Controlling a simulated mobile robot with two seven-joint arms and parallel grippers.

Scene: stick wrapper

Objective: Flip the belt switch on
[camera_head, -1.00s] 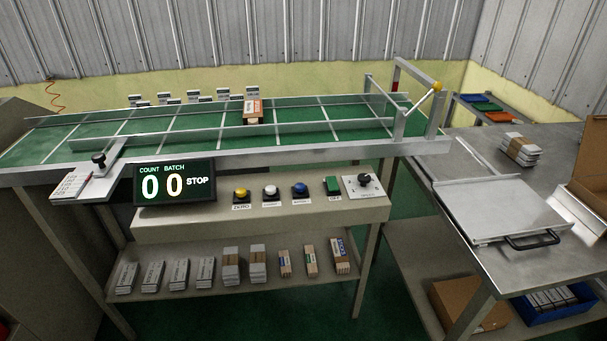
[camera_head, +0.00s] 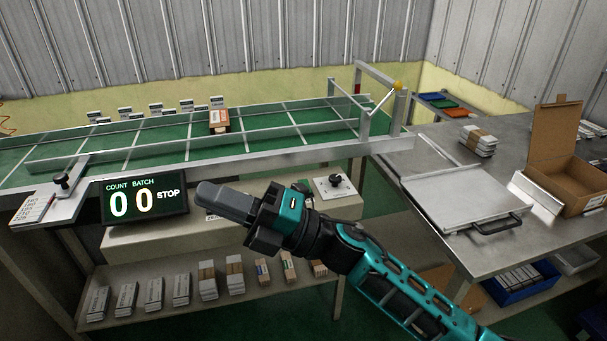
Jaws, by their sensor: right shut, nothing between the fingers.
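The control panel (camera_head: 150,238) is a beige box under the green belt table (camera_head: 285,120). The green switch, labelled OFF in the earlier view, is hidden now behind my right gripper and arm, as are the coloured push buttons. A black knob on a white plate (camera_head: 335,187) shows just right of the arm. The display (camera_head: 145,198) reads 0 0 and STOP. My right gripper (camera_head: 207,193) is shut and empty, pointing left in front of the panel, its tip near the display's right edge. My left gripper is not in view.
A steel table (camera_head: 420,165) on the right holds a flat metal lid with a black handle (camera_head: 470,200), a bundle of packs (camera_head: 478,140) and an open cardboard box (camera_head: 565,165). Several packs stand on the shelf (camera_head: 200,300) below the panel.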

